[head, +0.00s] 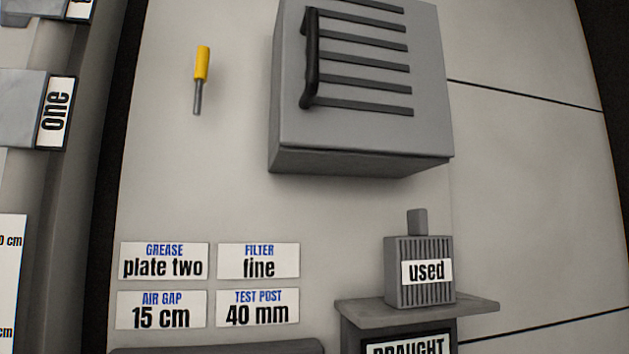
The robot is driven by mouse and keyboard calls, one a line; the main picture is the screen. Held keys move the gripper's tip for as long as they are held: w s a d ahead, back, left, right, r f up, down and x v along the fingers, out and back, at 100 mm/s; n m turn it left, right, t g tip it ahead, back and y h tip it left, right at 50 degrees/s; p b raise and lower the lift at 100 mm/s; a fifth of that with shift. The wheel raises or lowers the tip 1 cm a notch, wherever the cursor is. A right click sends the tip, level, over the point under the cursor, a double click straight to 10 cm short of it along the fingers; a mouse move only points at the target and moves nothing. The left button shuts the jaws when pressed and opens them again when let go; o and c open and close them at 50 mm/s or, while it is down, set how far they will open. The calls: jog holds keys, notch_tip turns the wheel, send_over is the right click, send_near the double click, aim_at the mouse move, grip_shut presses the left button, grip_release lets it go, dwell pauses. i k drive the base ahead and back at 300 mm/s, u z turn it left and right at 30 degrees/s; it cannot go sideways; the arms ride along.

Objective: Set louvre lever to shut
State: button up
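A small lever (201,68) with a yellow grip and a grey shaft shows on the pale wall in the head view, left of the louvre box. It stands almost upright, grip at the top, leaning very slightly right. No label by it shows which position is shut. The grey louvre box (360,134) has several dark slats (365,65) across its front and a dark upright bar (311,60) along their left ends. The top of the box is cut off by the frame. My gripper is not in view.
Four wall cards, including one reading "GREASE plate two" (164,261), are below the lever. A ribbed block labelled "used" (420,287) stands on a grey shelf (470,306) at lower right. A grey bracket labelled "one" (22,110) is at far left. The wall around the lever is clear.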

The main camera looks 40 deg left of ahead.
aim_at(202, 58)
jog(key=u, duration=1.9)
